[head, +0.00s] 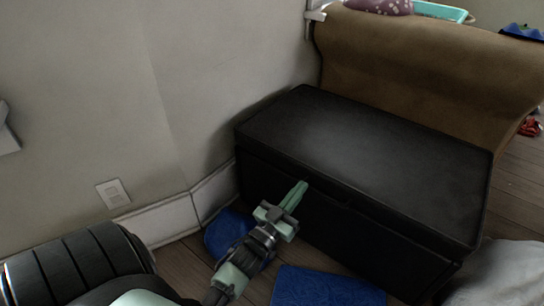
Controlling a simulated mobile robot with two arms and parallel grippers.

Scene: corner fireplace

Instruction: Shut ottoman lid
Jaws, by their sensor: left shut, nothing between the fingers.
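The black ottoman (300,220) stands on the wooden floor against the wall. Its lid (375,150) lies down over the box, with a dark seam along the front edge. I cannot tell whether a slight gap is left there. My left gripper (297,194) is shut and empty, in front of the ottoman's front face just below the lid's front edge, left of its middle. I cannot tell whether its fingertips touch the ottoman. My right gripper is not in view.
A brown upholstered piece (420,65) stands right behind the ottoman. A blue object (227,230) and a flat blue item (325,288) lie on the floor in front. Pale fabric (508,272) is at the lower right. The lid's top is clear.

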